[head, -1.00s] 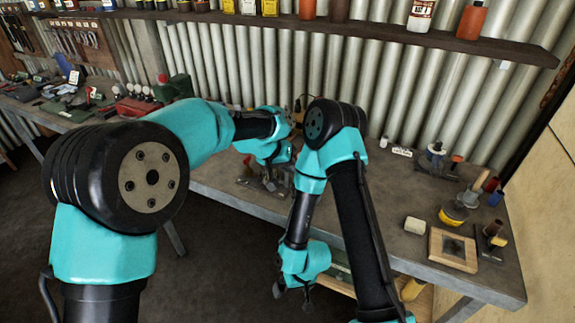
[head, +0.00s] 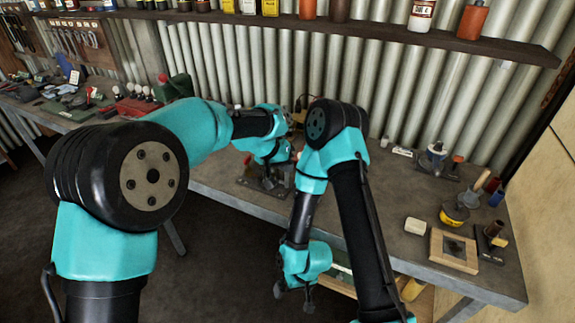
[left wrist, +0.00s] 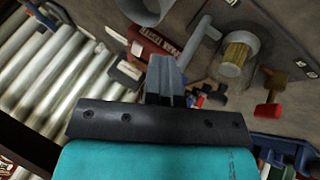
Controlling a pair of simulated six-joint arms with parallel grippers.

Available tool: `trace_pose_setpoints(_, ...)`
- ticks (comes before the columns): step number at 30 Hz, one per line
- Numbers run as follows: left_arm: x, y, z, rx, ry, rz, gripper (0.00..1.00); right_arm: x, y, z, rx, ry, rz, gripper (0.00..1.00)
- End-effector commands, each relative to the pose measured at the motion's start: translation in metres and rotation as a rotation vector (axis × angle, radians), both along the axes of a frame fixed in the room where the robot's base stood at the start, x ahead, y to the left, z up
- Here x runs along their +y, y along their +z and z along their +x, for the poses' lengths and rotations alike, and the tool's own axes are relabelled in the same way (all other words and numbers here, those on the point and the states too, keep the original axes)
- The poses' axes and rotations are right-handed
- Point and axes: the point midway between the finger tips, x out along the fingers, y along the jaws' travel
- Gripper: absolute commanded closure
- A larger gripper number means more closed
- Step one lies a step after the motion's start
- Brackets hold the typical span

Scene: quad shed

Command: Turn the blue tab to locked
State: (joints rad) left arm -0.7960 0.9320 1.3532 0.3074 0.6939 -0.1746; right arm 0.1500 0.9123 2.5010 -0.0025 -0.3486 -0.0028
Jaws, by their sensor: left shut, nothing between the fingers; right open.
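My left gripper (head: 270,165) is low over a dark metal fixture (head: 253,183) on the workbench, partly hiding it. In the left wrist view its fingers (left wrist: 166,72) are shut and empty. Beyond them lies a grey plate (left wrist: 278,28) with a clear round cup (left wrist: 236,54) holding a ribbed yellowish core, and a grey cylindrical arm beside it. I cannot make out the blue tab for certain in either view. My right gripper (head: 294,291) is open and empty, hanging in front of the bench edge.
The workbench (head: 370,215) runs along a corrugated wall. At its right are a white block (head: 415,225), a wooden frame (head: 453,251), a yellow tin (head: 454,214) and a small vise. A red-handled item (left wrist: 269,92) lies near the cup. A shelf (head: 350,32) hangs above.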

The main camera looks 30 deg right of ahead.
Motion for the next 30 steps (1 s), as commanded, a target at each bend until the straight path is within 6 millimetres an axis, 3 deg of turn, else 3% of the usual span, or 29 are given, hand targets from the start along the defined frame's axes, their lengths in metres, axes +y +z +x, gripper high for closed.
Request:
trace_pose_setpoints(1,0.003,0.023,0.011,-0.037,0.018,-0.031,1.00,0.000,0.000,0.000,0.000,0.000,0.000,0.00)
trace_pose_setpoints(18,0.072,0.108,0.003,-0.018,0.006,-0.017,1.00,0.000,0.000,0.000,0.000,0.000,0.000,0.00)
trace_pose_setpoints(24,0.092,0.131,0.001,-0.013,0.003,-0.012,1.00,0.000,0.000,0.000,0.000,0.000,0.000,0.00)
trace_pose_setpoints(30,0.101,0.141,0.000,-0.009,0.001,-0.009,1.00,0.000,0.000,0.000,0.000,0.000,0.000,0.00)
